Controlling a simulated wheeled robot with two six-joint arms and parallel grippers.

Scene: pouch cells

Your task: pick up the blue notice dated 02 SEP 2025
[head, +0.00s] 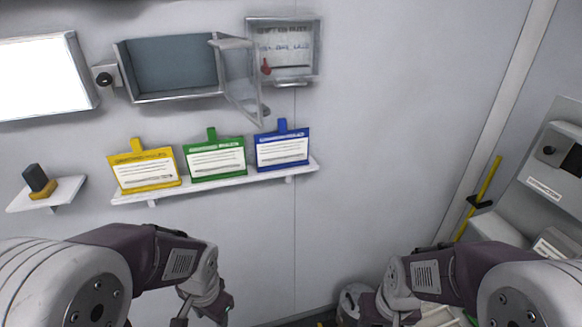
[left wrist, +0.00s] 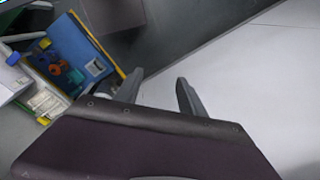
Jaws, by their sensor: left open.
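A blue notice (head: 282,150) with a white printed face and a blue top tab stands at the right end of a white wall shelf (head: 232,181). A green notice (head: 215,159) and a yellow notice (head: 146,169) stand to its left. Their dates are too small to read. My left gripper (left wrist: 158,88) is open with nothing between its fingers in the left wrist view. In the head view the left arm hangs low, well below the shelf. My right arm is low at the right, and its fingers cannot be made out.
Above the shelf are an open wall box (head: 172,67) with its clear door swung out and a grey framed panel (head: 283,50). A small shelf (head: 46,194) holds a dark block. A blue-and-yellow bin (left wrist: 80,55) shows in the left wrist view. Wall right of the notices is clear.

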